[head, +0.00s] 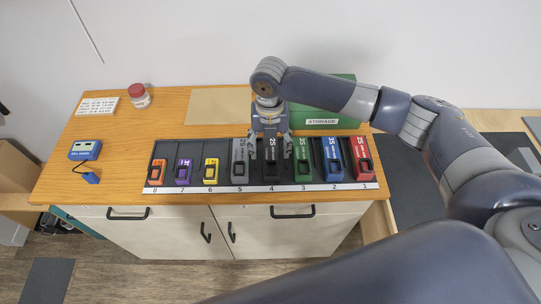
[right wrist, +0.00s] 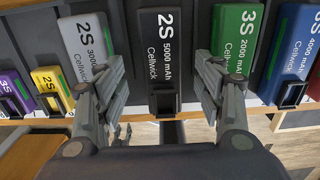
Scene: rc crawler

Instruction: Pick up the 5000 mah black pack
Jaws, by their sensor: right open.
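The black 5000 mAh pack (right wrist: 160,55), marked 2S and Cellwick, stands in slot 4 of the dark rack (head: 225,187). In the head view the black pack (head: 270,171) shows below my right gripper (head: 270,153). My right gripper is open and points down over the pack. In the right wrist view its two fingers (right wrist: 163,90) lie one on each side of the black pack, with gaps to it.
A grey pack (head: 240,160) and a green pack (head: 302,160) flank the black one. Blue, red, yellow, purple and orange packs fill other slots. A green storage box (head: 325,119) stands behind. A blue device (head: 85,150) and a jar (head: 139,97) sit left.

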